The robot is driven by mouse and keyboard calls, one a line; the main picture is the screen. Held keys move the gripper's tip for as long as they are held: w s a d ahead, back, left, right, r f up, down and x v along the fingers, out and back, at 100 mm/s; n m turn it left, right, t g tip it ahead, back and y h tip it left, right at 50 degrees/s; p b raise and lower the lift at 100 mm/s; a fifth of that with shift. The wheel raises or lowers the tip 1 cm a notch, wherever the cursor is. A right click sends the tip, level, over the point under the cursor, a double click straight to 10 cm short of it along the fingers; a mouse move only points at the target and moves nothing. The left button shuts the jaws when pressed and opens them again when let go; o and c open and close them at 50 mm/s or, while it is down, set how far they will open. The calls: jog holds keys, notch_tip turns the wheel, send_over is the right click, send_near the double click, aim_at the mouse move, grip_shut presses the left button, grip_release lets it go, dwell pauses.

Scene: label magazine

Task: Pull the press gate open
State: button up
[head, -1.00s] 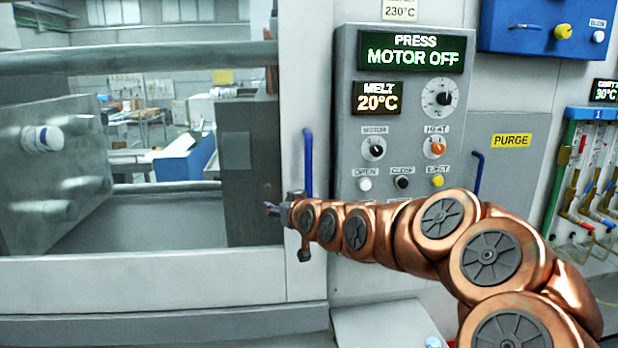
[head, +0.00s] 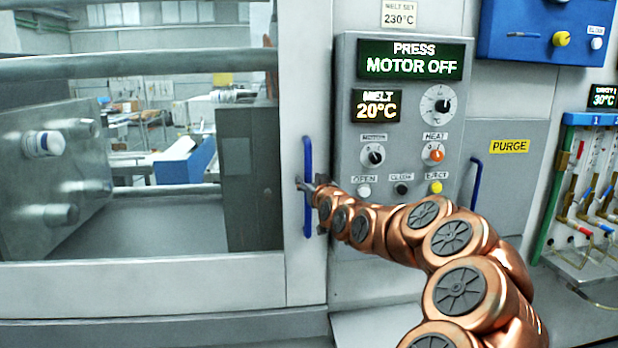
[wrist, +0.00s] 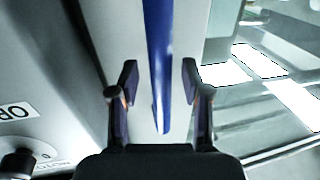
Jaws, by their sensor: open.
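The press gate (head: 160,277) is a light grey frame around a window, with a blue vertical bar handle (head: 308,160) on its right edge. My gripper (head: 304,184) is at the handle's lower half in the head view. In the wrist view the blue handle (wrist: 159,60) runs down between the two dark open fingers of my gripper (wrist: 160,82), with a gap on each side. The fingers are not closed on it. Through the window, the inside of the press shows, with a grey plate and cylinders at left and a dark block at right.
A grey control panel (head: 402,130) reading MOTOR OFF stands just right of the handle, with knobs and buttons close to my arm. A second blue handle (head: 474,184) is on the PURGE cover (head: 510,175). Flow tubes (head: 590,180) are at far right.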

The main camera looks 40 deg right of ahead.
jog(key=shift+w+d, duration=0.2)
jog(key=shift+w, duration=0.25)
jog(key=shift+c, duration=0.3)
grip_shut()
